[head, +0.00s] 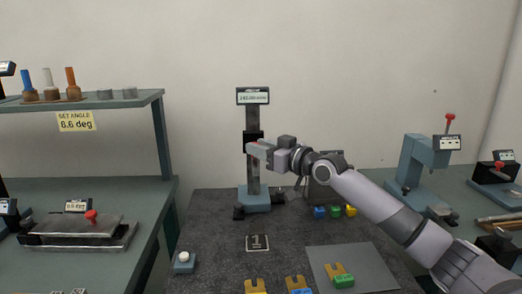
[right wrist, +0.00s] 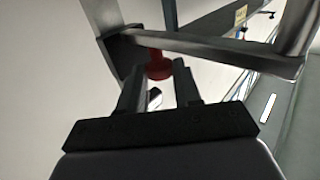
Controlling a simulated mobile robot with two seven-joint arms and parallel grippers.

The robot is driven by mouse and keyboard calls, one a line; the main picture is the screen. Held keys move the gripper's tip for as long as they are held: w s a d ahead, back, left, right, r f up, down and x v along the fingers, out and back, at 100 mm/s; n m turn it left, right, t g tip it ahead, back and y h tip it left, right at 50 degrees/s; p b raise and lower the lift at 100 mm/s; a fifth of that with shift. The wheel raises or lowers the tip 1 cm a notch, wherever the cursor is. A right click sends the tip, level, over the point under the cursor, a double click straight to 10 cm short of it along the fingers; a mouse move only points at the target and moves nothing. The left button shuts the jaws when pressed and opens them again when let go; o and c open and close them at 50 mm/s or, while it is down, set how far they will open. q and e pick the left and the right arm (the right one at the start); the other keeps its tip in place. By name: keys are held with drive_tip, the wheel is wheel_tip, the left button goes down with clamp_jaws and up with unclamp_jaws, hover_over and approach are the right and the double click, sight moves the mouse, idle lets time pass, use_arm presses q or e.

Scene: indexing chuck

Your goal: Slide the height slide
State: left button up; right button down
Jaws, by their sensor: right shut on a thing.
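The height slide is a grey upright column (head: 252,118) on a blue-grey foot (head: 254,200), with a small display (head: 253,96) on top whose digits are too blurred to read surely. A black carriage (head: 252,137) sits about midway up the column. My right gripper (head: 262,149) reaches in from the right at carriage height. In the right wrist view a red knob (right wrist: 158,66) shows between the tips of my right gripper (right wrist: 158,82), which is shut on it. In the head view the gripper mostly hides the knob. My left gripper is not in view.
The dark table (head: 215,225) carries a white-topped button box (head: 184,262) at front left, a grey mat (head: 350,270) with yellow and green pieces at front right, and small coloured blocks (head: 335,211) under my right arm. A shelf (head: 90,103) stands left; a blue-grey press (head: 422,165) stands right.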

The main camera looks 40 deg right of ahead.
drive_tip(key=c, duration=0.8)
unclamp_jaws()
drive_tip(key=shift+d+r, duration=0.1)
drive_tip(key=shift+r, duration=0.15)
drive_tip(key=shift+f, duration=0.1)
drive_tip(key=shift+s+f, duration=0.1)
drive_tip(key=b+v, duration=0.1)
drive_tip(key=v, duration=0.6)
drive_tip(key=shift+b, duration=0.4)
